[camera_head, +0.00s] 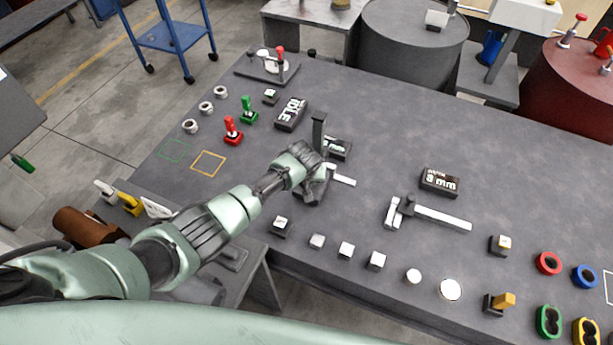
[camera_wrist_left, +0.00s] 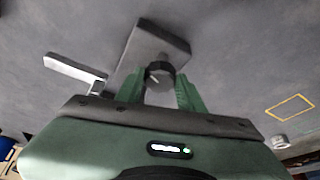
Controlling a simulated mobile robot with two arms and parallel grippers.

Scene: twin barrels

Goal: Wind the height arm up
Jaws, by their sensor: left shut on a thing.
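The height gauge has a dark upright column (camera_head: 319,130) standing near the middle of the bench, and its pale arm (camera_head: 343,180) sticks out to the right, low over the bench top. In the left wrist view the grey column (camera_wrist_left: 155,45) and the pale arm (camera_wrist_left: 76,74) show beyond my fingers. My left gripper (camera_head: 316,182) is at the gauge's near side. In the left wrist view my left gripper (camera_wrist_left: 165,92) has its green fingers on both sides of a dark round knob (camera_wrist_left: 160,71), shut on it. The gripper hides the knob in the head view.
Several small blocks (camera_head: 346,250) line the front edge. Red (camera_head: 233,130) and green (camera_head: 248,110) levers stand to the left.

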